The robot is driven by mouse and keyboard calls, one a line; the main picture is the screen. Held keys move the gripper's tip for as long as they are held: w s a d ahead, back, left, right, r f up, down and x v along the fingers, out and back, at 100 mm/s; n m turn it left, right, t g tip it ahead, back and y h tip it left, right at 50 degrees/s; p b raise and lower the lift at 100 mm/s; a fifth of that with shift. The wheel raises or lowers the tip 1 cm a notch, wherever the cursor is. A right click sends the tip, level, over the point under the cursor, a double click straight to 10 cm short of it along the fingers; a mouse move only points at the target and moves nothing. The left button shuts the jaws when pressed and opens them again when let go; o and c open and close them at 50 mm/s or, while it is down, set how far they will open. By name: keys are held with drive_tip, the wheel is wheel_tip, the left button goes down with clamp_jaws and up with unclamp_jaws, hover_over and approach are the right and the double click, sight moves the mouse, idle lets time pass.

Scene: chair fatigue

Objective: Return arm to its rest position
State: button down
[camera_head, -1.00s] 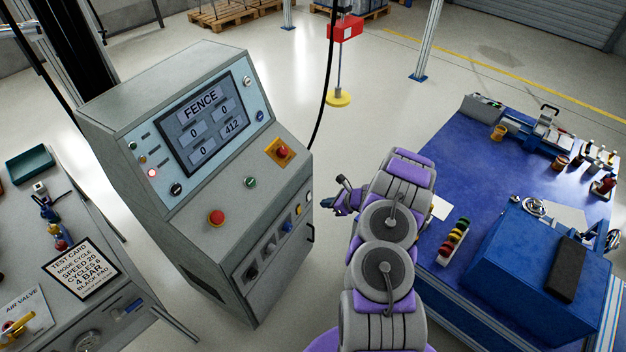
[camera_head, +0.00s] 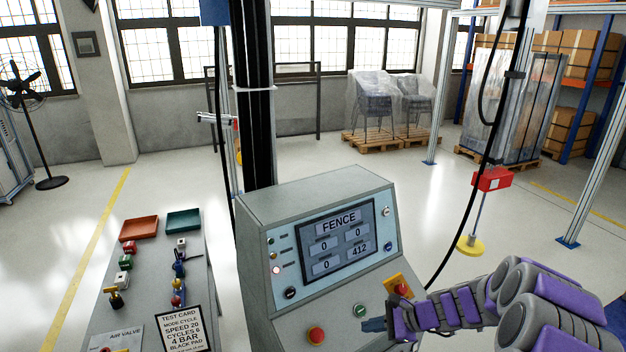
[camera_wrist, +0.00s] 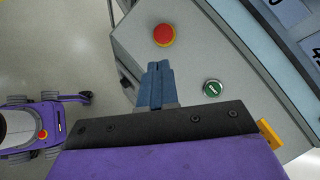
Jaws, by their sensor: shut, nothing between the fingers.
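My arm, grey and purple, reaches in from the lower right in the head view. My gripper (camera_head: 374,325) is in front of the control console's (camera_head: 262,207) sloped panel, near a red round button (camera_head: 316,336). In the wrist view the two blue-grey fingers of my gripper (camera_wrist: 156,72) are together and empty. They point toward the console's edge, with the red button (camera_wrist: 164,35) ahead and a green button (camera_wrist: 212,88) to the right. Whether the fingers touch the panel cannot be told. The console screen (camera_head: 338,243) reads FENCE, with 0 values and 412.
A bench (camera_head: 200,285) at left carries trays, valves and a test card (camera_head: 180,331). A black cable hangs right of the console. A red box on a pole with a yellow foot (camera_head: 470,245) stands behind. Open floor lies to the back and far left.

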drive_tip(key=s+a+r+n+g+h, duration=0.15)
drive_tip(key=s+a+r+n, duration=0.3)
drive_tip(key=s, duration=0.45)
drive_tip(key=s+a+r+n+g+h, duration=0.1)
drive_tip(key=s+a+r+n+g, duration=0.35)
drive_tip(key=s, duration=0.45)
drive_tip(key=s+d+r+n+h, duration=0.2)
drive_tip(key=s+d+n+h, duration=0.1)
drive_tip(key=s, duration=0.7)
drive_tip(key=s+d+r+n+h, duration=0.3)
drive_tip(key=s+d+n+h, duration=0.1)
drive_tip(key=s, duration=0.7)
drive_tip(key=shift+s+d+r+n, duration=0.15)
drive_tip(key=shift+d+n, duration=0.25)
drive_tip(key=shift+d, duration=0.05)
drive_tip(key=c, duration=1.8)
unclamp_jaws()
